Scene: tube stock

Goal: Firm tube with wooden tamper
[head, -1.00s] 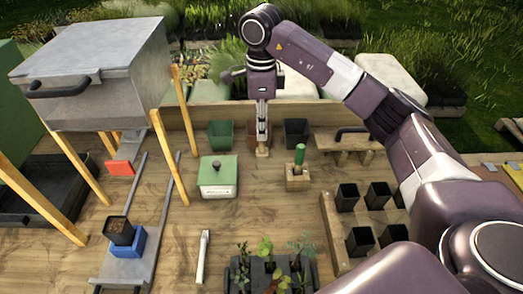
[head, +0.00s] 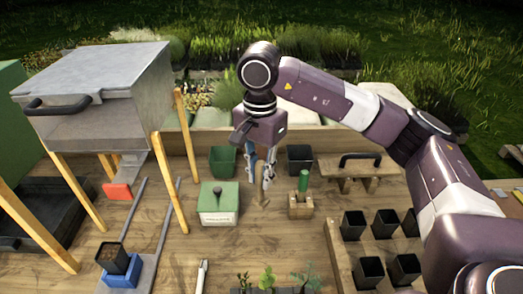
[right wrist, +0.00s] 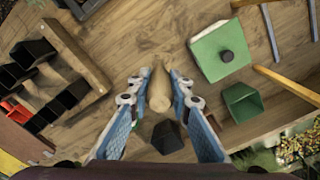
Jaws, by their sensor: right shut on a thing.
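The wooden tamper (head: 262,196) is at the tips of my right gripper (head: 261,180), left of the wooden block with a green peg. In the right wrist view, the tamper (right wrist: 158,92) lies between the blue-padded fingers (right wrist: 157,80), and the gripper is shut on it. Whether its lower end touches the table cannot be told. A black tube (head: 113,259) with brown soil at its top stands in a blue block (head: 125,273) at the lower left, well away from the gripper. My left gripper is not in view.
A green lidded box (head: 218,205) stands between tube and tamper. A metal hopper (head: 95,75) on wooden legs (head: 187,140) rises at left, above metal rails (head: 143,210). Green (head: 222,160) and black (head: 300,158) pots stand behind. Empty black tubes (head: 354,224) fill a rack at right.

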